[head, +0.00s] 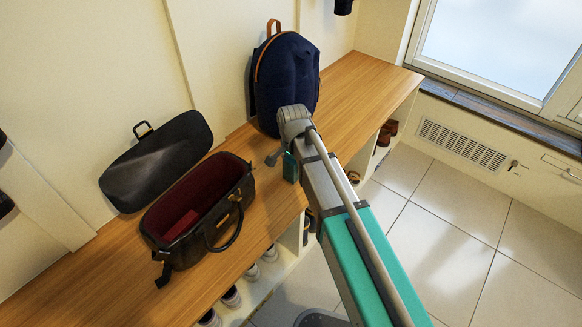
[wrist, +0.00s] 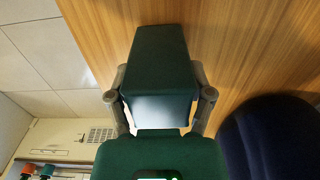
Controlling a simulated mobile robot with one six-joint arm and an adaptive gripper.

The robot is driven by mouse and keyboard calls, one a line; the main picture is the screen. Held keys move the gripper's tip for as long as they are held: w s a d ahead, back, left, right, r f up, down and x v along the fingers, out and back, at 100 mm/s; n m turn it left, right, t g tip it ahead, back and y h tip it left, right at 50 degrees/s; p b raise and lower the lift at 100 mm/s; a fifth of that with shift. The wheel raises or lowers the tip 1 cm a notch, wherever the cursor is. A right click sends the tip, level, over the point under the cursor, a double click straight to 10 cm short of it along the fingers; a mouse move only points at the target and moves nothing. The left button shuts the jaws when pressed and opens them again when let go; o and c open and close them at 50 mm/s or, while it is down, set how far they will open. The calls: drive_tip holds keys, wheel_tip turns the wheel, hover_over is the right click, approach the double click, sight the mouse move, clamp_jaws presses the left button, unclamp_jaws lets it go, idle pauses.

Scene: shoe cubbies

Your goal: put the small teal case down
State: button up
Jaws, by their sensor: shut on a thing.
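The small teal case (wrist: 160,62) is a dark green-teal box held between the two grey fingers of my gripper (wrist: 159,97) in the wrist view. In the head view the case (head: 290,168) shows as a small teal piece beneath my gripper (head: 277,157), partly hidden by my arm. It is over the wooden bench top (head: 345,103), just in front of the navy backpack. I cannot tell whether its underside touches the wood.
The navy backpack (head: 287,75) stands close behind the case. An open black bag (head: 203,212) with a red lining is to the left, its lid (head: 155,160) leaning on the wall. Shoes (head: 232,297) sit in cubbies below. Bench right of the backpack is clear.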

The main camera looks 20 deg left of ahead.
drive_tip(key=shift+f, duration=0.15)
drive_tip(key=o, duration=1.3)
drive_tip(key=shift+c, duration=0.2)
drive_tip(key=shift+r, duration=0.25)
wheel_tip(320, 180, up, 12)
drive_tip(key=p, duration=1.2)
drive_tip(key=shift+f, duration=0.1)
drive_tip(key=s+d+n, duration=0.2)
drive_tip(key=s+d, duration=0.1)
drive_tip(key=d, duration=1.5)
drive_tip(key=s+d+n, duration=0.2)
drive_tip(key=s+d, duration=0.1)
drive_tip(key=d, duration=1.5)
